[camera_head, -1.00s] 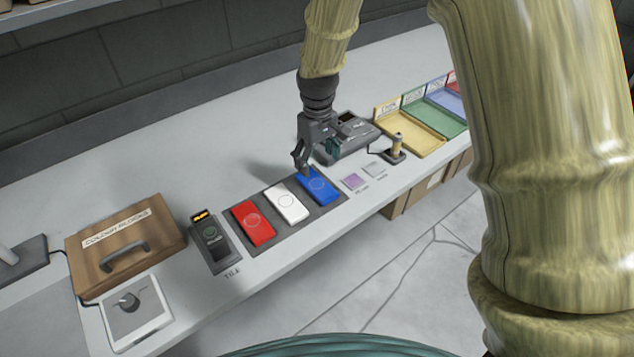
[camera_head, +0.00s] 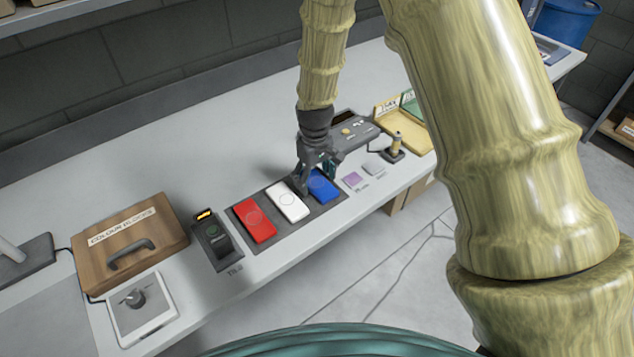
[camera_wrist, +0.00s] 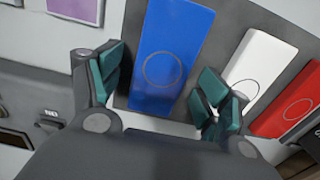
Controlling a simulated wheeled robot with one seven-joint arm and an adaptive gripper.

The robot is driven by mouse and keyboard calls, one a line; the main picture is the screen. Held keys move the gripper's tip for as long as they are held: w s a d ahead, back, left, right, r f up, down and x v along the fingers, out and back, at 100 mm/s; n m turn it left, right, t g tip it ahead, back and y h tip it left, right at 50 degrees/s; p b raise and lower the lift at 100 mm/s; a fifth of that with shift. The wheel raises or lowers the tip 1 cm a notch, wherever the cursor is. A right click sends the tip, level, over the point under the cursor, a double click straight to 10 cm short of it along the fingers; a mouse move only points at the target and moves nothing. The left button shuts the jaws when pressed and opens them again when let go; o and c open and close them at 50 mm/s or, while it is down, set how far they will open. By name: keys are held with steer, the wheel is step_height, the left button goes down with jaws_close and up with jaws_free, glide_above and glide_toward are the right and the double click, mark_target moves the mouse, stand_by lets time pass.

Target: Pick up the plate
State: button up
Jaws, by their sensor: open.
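Three flat rectangular plates lie side by side on a dark grey mat (camera_head: 328,214): a red plate (camera_head: 254,221), a white plate (camera_head: 287,202) and a blue plate (camera_head: 322,186). Each bears a circle outline. My gripper (camera_head: 309,187) is over the blue plate's end in the head view and hides part of it. In the wrist view the jaws (camera_wrist: 160,82) are open and empty, one finger on each side of the blue plate (camera_wrist: 172,52). The right finger is between it and the white plate (camera_wrist: 258,68). I cannot tell the fingers' height above the mat.
A grey device (camera_head: 352,130) stands behind the gripper. A small upright handle (camera_head: 396,144) and a yellow tray (camera_head: 405,125) are to the right. A black device (camera_head: 216,240), a wooden box marked COLOUR BLOCKS (camera_head: 130,240) and a knob panel (camera_head: 142,308) are left.

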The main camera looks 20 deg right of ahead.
steer(key=c, duration=1.2)
